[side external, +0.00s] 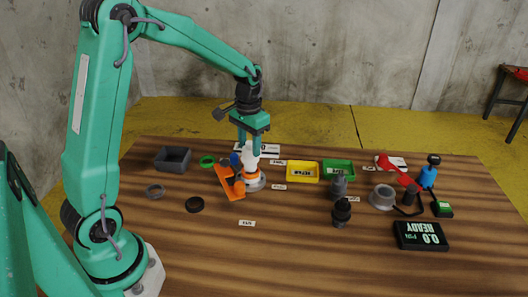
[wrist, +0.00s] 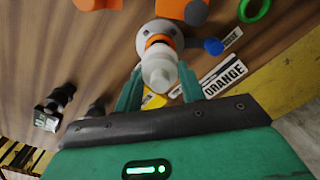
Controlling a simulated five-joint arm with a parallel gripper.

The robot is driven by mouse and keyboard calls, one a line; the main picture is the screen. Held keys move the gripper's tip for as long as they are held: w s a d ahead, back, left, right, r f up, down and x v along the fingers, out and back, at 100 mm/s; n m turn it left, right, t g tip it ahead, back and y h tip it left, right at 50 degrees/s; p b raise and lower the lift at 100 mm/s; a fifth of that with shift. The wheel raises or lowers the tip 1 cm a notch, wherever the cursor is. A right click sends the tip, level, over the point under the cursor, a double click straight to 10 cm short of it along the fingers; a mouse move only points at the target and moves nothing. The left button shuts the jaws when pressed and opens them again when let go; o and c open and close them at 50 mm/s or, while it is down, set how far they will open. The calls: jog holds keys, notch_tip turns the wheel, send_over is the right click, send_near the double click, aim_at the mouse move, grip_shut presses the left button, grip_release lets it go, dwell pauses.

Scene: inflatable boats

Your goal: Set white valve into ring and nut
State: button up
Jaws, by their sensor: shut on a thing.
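My gripper (side external: 251,145) points down over the middle of the table. It is shut on the white valve (side external: 251,158), which also shows between the green fingers in the wrist view (wrist: 160,74). The valve is upright, directly over an orange ring (wrist: 158,41) in a round pale grey base (wrist: 146,29). The base also shows in the side view (side external: 256,185). The valve's lower end meets or overlaps the orange part in both views; I cannot tell how deep it sits. I cannot make out a separate nut.
An orange fixture (side external: 226,181) with a blue knob (side external: 235,159) stands close left of the base. A dark tray (side external: 173,159), green ring (side external: 207,161), yellow tray (side external: 303,171), green tray (side external: 339,168) and dark fittings (side external: 341,212) lie around. The front table is mostly clear.

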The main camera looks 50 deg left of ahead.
jog(key=shift+f, duration=1.3)
jog(key=shift+f, duration=0.5)
dwell(1.0)
jog(key=o, duration=1.9)
jog(key=shift+c, duration=0.2)
jog(key=shift+r, duration=4)
